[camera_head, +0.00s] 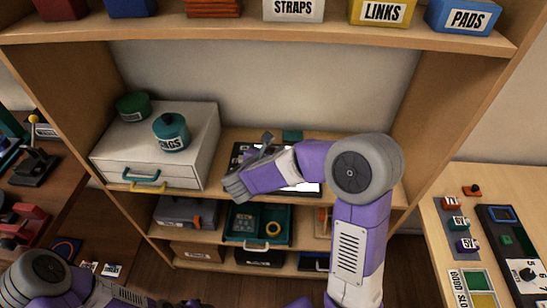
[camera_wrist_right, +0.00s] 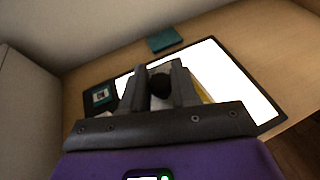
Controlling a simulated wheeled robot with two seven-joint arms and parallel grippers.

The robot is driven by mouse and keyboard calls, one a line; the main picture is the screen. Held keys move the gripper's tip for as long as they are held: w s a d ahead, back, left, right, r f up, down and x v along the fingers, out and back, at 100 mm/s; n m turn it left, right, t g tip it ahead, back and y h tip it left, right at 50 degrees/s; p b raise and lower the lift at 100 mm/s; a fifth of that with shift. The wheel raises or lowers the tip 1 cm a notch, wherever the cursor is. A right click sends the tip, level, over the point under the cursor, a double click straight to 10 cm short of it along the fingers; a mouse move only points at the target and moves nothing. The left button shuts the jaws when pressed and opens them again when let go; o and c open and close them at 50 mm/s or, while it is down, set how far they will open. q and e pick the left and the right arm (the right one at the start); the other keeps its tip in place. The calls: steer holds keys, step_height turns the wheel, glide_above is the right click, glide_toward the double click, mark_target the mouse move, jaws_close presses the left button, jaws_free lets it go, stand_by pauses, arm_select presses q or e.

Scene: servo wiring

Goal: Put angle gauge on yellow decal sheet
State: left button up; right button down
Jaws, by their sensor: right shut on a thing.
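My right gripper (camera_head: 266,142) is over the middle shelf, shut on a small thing. In the right wrist view the gripper (camera_wrist_right: 160,88) holds a dark rounded piece (camera_wrist_right: 159,82), likely the angle gauge. The fingers hide much of it. A strip of yellow (camera_wrist_right: 206,94), perhaps the yellow decal sheet, shows just behind the right finger, over a bright white panel (camera_wrist_right: 240,85) with a dark border. I cannot tell whether the held thing touches the surface. My left gripper (camera_head: 150,300) is low at the bottom edge, partly cut off, its jaws unclear.
A white drawer cabinet (camera_head: 205,140) with two pots on top stands left of the panel. A teal block (camera_wrist_right: 165,39) lies behind the panel, and a dark item with a small label (camera_wrist_right: 100,96) lies to its left. Labelled bins fill the upper shelf (camera_head: 230,29).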

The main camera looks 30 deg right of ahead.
step_height(320, 180, down, 2)
steer(key=shift+f, duration=0.15)
steer(key=shift+f+b, duration=0.15)
steer(key=shift+b, duration=0.25)
steer(key=c, duration=0.9)
jaws_free()
steer(key=shift+o, duration=0.2)
steer(key=shift+r, duration=0.2)
steer(key=p+v, duration=0.2)
steer(key=v, duration=1)
